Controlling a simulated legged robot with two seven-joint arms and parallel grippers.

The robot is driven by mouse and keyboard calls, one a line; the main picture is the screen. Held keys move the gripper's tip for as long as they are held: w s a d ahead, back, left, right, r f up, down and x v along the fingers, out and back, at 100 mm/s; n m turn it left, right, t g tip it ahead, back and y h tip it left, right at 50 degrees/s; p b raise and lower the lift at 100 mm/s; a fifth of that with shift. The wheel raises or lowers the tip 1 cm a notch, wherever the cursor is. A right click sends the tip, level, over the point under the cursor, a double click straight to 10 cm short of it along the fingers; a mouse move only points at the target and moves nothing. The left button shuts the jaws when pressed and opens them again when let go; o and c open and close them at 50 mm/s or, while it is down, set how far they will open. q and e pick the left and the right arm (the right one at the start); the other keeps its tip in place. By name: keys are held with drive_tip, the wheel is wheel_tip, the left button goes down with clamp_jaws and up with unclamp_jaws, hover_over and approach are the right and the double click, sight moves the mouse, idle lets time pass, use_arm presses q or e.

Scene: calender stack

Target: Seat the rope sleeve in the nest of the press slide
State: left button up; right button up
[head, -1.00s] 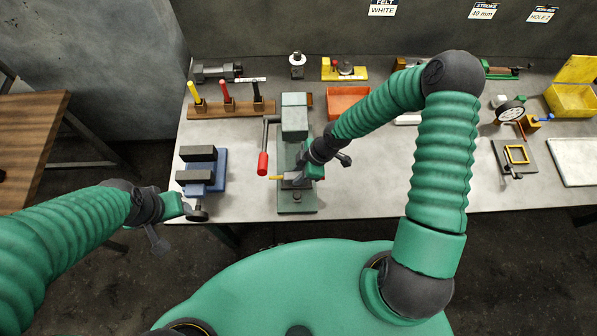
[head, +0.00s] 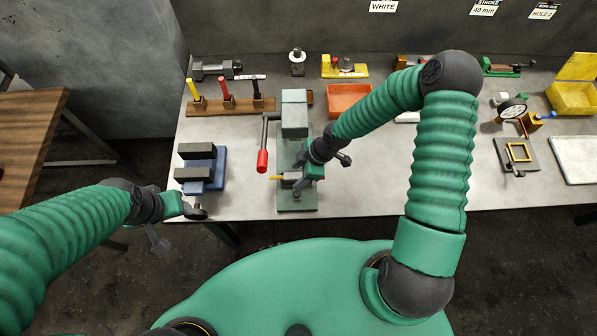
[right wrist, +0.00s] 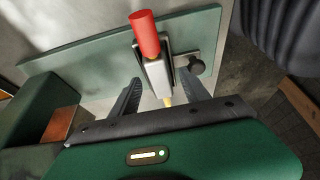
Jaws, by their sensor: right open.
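The green press (head: 295,115) stands on the bench with its slide low at the front. The silver rope sleeve (right wrist: 159,76), with yellow rope at its ends, lies at a dark-edged nest on the slide; it also shows in the head view (head: 291,178). I cannot tell whether it sits fully down. My right gripper (right wrist: 160,80) is open, its dark fingers apart on both sides of the sleeve; in the head view it is over the slide (head: 305,177). The press lever's red handle (right wrist: 145,33) covers part of the far rope. My left gripper (head: 190,208) hangs by the bench's front edge, its jaws unclear.
A blue vise (head: 218,170) with dark blocks stands left of the press. A wooden rack (head: 232,107) of coloured tools and an orange tray (head: 349,101) stand behind. A dial gauge (head: 512,108) and yellow bin (head: 573,99) are right.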

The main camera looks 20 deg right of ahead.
drive_tip(key=shift+r, duration=0.1)
drive_tip(key=v, duration=1.6)
drive_tip(key=shift+d+r+p, duration=0.2)
drive_tip(key=shift+r+p, duration=0.05)
drive_tip(key=shift+p, duration=0.1)
drive_tip(key=shift+s, duration=0.15)
